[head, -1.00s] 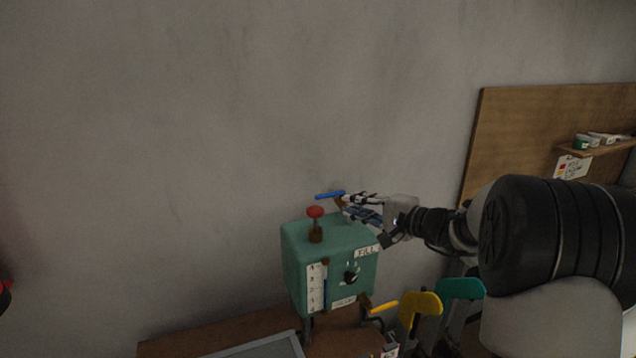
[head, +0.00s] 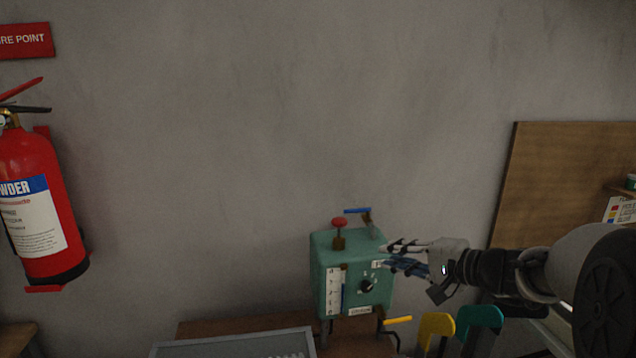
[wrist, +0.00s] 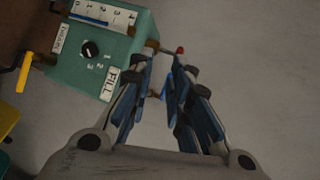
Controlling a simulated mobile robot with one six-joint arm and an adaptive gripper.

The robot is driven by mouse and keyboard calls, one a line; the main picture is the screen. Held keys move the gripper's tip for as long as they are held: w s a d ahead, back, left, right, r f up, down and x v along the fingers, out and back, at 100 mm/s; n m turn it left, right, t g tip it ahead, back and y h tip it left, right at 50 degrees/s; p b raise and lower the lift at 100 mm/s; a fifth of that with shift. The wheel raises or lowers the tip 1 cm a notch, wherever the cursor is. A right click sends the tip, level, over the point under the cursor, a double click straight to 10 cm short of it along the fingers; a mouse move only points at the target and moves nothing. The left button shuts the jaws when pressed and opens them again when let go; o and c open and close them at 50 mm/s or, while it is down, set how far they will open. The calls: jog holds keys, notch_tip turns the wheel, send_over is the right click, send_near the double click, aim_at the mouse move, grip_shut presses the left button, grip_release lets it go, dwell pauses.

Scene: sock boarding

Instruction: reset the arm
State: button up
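My gripper (head: 396,256) is at the right side of the green machine box (head: 328,262) in the head view, in front of its upper right edge. In the wrist view my gripper (wrist: 163,72) has its two blue-padded fingers apart, with only bare wall and a bit of blue lever between them. It holds nothing. The green box (wrist: 118,50) shows at upper left there, with its dial and FILL label. I cannot tell from the frames whether a finger touches the box.
The box has a red knob (head: 339,222) and a blue-handled lever (head: 357,211) on top, and a yellow handle (head: 398,320) low at right. Yellow and teal forms (head: 480,317) stand right of it. A grey tray (head: 232,346) lies in front. A fire extinguisher (head: 38,205) hangs at left.

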jog(key=s+a+n+g+h, duration=0.1)
jog(key=s+a+n+g, duration=0.3)
jog(key=s, duration=0.5)
jog(key=s+a+n+g+h, duration=0.15)
jog(key=s+a, duration=0.35)
jog(key=s, duration=0.5)
jog(key=s+d+f+n+h, duration=0.2)
jog(key=s+d+h, duration=0.1)
jog(key=s, duration=0.6)
jog(key=s+d+f+n+h, duration=0.2)
jog(key=s+d+f+h, duration=0.1)
jog(key=s, duration=0.6)
jog(key=shift+d+f+g+h, duration=0.3)
jog(key=shift+d+g+h, duration=0.05)
jog(key=shift+d+h, duration=0.15)
jog(key=shift+o, duration=0.3)
jog(key=shift+n, duration=0.25)
